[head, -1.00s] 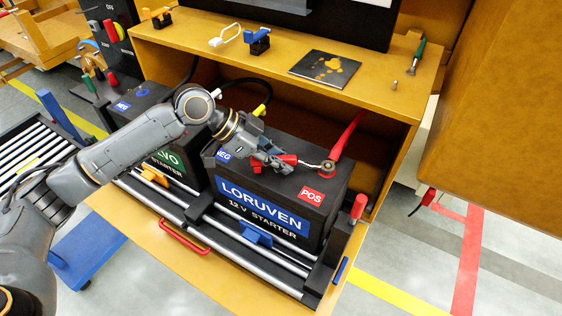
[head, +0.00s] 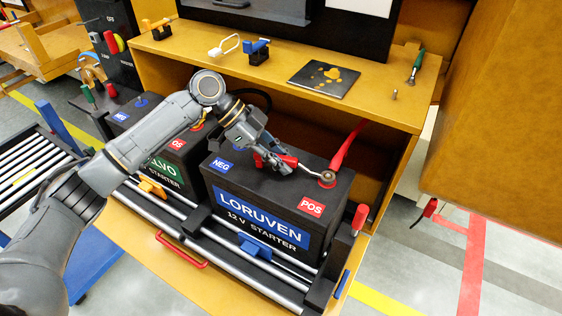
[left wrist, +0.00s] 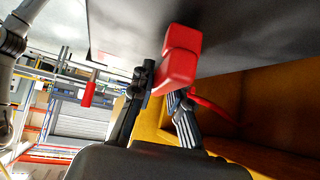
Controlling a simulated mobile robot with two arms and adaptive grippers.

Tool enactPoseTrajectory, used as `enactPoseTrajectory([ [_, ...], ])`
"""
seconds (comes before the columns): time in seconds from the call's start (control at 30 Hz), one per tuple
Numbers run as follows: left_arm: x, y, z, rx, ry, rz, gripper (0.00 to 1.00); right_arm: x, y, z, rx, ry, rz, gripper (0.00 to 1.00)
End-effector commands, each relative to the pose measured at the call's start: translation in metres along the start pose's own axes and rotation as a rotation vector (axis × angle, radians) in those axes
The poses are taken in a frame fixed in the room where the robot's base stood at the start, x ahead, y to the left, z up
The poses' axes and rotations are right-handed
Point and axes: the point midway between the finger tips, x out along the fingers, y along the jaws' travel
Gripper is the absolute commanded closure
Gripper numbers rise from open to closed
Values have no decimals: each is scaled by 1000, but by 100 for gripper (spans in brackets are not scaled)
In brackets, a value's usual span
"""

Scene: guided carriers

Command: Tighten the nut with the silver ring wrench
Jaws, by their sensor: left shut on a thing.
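My left gripper (head: 272,160) is shut on the red handle of the silver ring wrench (head: 287,160), above the top of the LORUVEN battery (head: 222,178). The wrench's silver shank runs right to its ring end, at the nut (head: 327,176) on the POS terminal. The ring appears to sit around the nut, but how far down I cannot tell. In the left wrist view the red handle (left wrist: 180,58) lies between the fingers (left wrist: 160,112), close to the battery's dark surface. My right gripper is not in view.
A red cable (head: 346,146) rises behind the POS terminal. A red-handled post (head: 360,217) stands at the battery's right. A second battery (head: 163,165) is on the left. The shelf (head: 215,68) above holds clips, a stained dark plate (head: 324,78) and a green-handled tool (head: 417,62).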

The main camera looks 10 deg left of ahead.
Motion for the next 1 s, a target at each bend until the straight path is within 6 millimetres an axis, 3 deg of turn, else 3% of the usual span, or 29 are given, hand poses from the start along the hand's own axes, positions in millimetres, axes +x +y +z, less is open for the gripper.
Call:
enactPoseTrajectory([
  [0.43,3,-20,-2,118,4,114,100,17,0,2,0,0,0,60],
  [1.0,-8,-18,-10,115,1,113,100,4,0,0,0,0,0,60],
])
